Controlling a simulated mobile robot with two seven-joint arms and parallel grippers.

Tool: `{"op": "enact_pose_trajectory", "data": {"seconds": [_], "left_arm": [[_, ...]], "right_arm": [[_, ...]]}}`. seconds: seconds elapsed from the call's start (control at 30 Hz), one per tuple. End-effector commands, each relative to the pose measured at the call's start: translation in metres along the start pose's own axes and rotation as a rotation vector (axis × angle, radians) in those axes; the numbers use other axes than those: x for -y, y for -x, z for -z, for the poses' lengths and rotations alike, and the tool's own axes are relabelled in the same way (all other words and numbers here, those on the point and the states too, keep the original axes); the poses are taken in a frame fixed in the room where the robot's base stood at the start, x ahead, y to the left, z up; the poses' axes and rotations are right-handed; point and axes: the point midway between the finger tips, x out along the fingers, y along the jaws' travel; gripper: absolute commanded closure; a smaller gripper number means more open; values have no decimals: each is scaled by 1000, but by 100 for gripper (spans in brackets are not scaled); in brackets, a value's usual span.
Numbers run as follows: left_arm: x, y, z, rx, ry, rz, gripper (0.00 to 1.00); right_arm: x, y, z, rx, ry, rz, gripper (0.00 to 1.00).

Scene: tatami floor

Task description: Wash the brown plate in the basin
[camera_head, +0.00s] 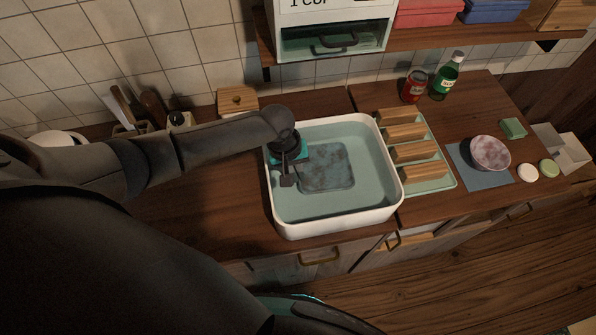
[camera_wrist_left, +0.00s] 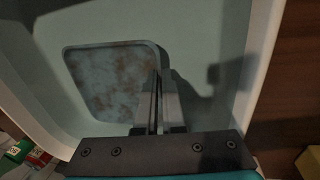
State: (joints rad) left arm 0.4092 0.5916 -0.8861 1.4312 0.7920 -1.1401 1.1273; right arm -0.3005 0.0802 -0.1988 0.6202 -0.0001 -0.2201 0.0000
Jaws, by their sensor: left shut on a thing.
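The plate (camera_head: 327,167) is square with rounded corners and mottled brown and blue-grey. It lies in the water of the white basin (camera_head: 335,229), near its middle. In the left wrist view the plate (camera_wrist_left: 110,80) shows flat inside the basin (camera_wrist_left: 215,55). My left gripper (camera_head: 291,178) reaches down into the basin at the plate's left edge. In the wrist view its fingers (camera_wrist_left: 157,98) are shut on the plate's rim, and they hide a little of that edge. My right gripper is not in view.
A rack (camera_head: 432,184) with several wooden bars stands right of the basin. Further right are a blotchy bowl (camera_head: 490,153) on a blue cloth (camera_head: 465,176), a green sponge (camera_head: 513,128), a red jar (camera_head: 414,86) and a green bottle (camera_head: 446,77). A shelf (camera_head: 480,38) hangs above.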

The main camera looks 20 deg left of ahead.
Motion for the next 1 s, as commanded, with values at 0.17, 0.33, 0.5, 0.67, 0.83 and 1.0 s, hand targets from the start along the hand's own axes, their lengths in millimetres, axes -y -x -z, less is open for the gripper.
{"op": "enact_pose_trajectory", "data": {"seconds": [0.17,0.33,0.5,0.67,0.83,1.0], "left_arm": [[-1,1,0,-1,0,-2,100],[-1,1,0,-1,0,-2,100],[-2,0,0,-1,0,-3,100],[-9,-1,1,-1,0,-4,100],[-20,-4,1,0,1,-3,100],[-25,-4,2,-1,1,-2,100]], "right_arm": [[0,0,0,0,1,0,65],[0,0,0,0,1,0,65],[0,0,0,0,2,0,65],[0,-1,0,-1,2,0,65],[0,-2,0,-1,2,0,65],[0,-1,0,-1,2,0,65]]}}
